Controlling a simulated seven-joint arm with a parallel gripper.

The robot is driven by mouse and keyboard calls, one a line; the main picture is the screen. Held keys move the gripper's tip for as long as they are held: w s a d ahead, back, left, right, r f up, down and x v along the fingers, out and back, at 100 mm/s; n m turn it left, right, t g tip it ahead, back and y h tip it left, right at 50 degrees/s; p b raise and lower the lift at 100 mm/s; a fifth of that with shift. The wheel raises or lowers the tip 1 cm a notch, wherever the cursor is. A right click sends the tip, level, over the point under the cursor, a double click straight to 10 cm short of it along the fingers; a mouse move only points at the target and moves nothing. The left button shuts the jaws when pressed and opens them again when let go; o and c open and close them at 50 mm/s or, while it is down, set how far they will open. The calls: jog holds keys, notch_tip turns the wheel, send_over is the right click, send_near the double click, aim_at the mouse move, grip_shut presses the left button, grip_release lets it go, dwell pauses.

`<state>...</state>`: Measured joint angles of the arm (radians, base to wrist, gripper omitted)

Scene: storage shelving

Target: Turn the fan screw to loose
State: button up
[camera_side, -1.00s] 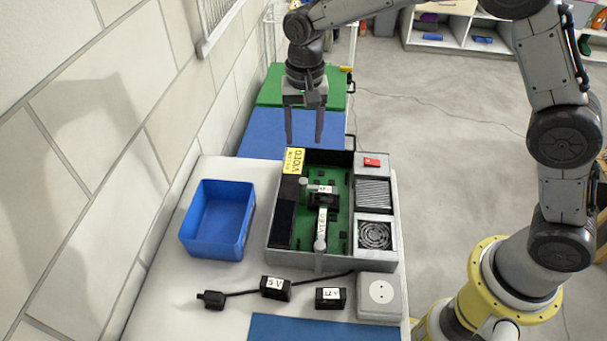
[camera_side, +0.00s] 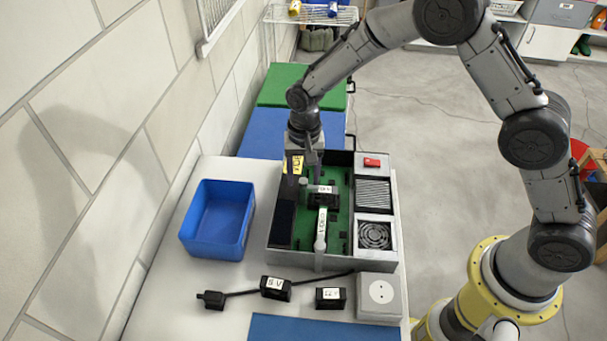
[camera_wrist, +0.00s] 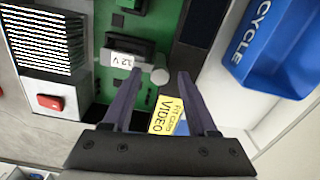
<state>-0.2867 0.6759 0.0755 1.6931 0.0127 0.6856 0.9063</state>
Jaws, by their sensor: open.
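An open grey box (camera_side: 282,259) holds a green circuit board (camera_side: 336,232). Two grey round-headed posts, which look like screws, stand in it: a far one (camera_side: 304,183) and a near one (camera_side: 319,246). I cannot tell which is the fan screw. My gripper (camera_side: 307,176) is above the far end of the box, pointing down. In the wrist view my gripper (camera_wrist: 160,76) is open, with the far screw's round head (camera_wrist: 160,77) seen between its fingertips. Contact cannot be told. A black module labelled 12V (camera_wrist: 122,60) sits beside that screw.
A round fan grille (camera_side: 374,236), striped vent (camera_side: 373,193) and red switch (camera_side: 372,162) line the box's right side. A blue bin (camera_side: 212,247) stands left. A yellow label (camera_wrist: 168,114) shows below the fingers.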

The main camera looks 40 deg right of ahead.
grip_shut()
jog(key=shift+n, duration=0.3)
dwell(0.3)
jog(key=n, duration=0.3)
jog(key=shift+n, duration=0.4)
jog(key=n, duration=0.4)
jog(key=shift+n, duration=0.3)
jog(key=n, duration=0.4)
jog(key=shift+r, duration=0.1)
jog(key=shift+n, duration=2.4)
